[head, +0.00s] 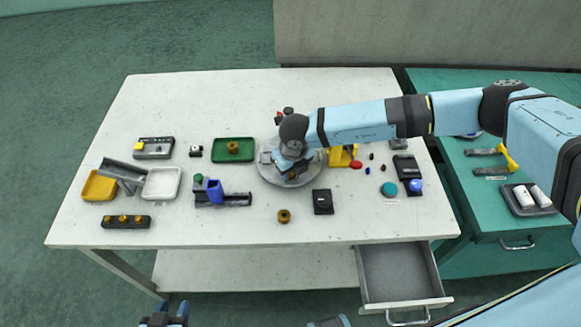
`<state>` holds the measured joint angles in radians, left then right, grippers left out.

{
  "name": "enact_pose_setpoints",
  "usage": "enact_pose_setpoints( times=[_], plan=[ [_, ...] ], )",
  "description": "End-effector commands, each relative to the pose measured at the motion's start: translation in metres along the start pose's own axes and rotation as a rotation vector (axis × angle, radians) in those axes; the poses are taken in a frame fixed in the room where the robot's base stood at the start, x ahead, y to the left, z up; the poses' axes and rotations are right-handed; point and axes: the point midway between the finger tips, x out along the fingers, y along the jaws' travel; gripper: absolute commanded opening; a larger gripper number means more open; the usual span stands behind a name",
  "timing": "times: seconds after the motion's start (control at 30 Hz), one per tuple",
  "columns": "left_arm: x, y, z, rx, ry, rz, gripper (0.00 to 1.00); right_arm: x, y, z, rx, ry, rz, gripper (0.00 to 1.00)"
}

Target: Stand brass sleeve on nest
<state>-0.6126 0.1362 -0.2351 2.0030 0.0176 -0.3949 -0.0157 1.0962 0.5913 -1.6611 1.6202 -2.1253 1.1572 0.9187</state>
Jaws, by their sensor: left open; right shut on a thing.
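My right gripper (292,168) points down over a round grey plate (267,169) in the middle of the table. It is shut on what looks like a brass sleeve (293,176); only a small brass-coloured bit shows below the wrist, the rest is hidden. I cannot make out the nest under the arm, or whether the sleeve touches it. Another brass ring (284,215) lies on the table in front of the plate. A brass part (233,147) stands in a green tray (219,156). My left gripper (165,313) is open and empty, low before the table's front edge.
A blue bin (214,191) on a dark fixture, a black block (139,222) with several brass parts, a yellow tray (98,186) and a white tray (162,184) stand left. A black box (322,202) is near the plate. An open drawer (402,279) juts out front right.

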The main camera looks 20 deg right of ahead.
Motion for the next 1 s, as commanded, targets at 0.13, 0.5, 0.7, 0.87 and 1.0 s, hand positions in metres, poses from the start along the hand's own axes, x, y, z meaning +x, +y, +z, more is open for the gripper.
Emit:
enact_pose_setpoints(
  times=[0.13, 0.5, 0.7, 0.87, 1.0],
  plan=[
    [0.0013, -0.0002, 0.0018, 0.000, 0.000, 0.000, 0.43, 0.0021, -0.0001, -0.0005, 0.000, 0.000, 0.000, 0.10],
    [0.0010, -0.0003, 0.0014, 0.000, 0.000, -0.001, 0.43, 0.0012, -0.0001, -0.0002, 0.000, 0.000, 0.000, 0.63],
    [0.0010, -0.0004, 0.0014, 0.000, 0.000, -0.001, 0.43, 0.0013, -0.0001, -0.0002, 0.000, 0.000, 0.000, 0.70],
    [0.0010, -0.0004, 0.0013, 0.000, 0.000, -0.001, 0.43, 0.0013, -0.0001, -0.0002, 0.000, 0.000, 0.000, 0.93],
    [0.0009, -0.0005, 0.0012, 0.000, 0.000, -0.001, 0.43, 0.0013, -0.0001, -0.0002, 0.000, 0.000, 0.000, 0.93]
  ],
)
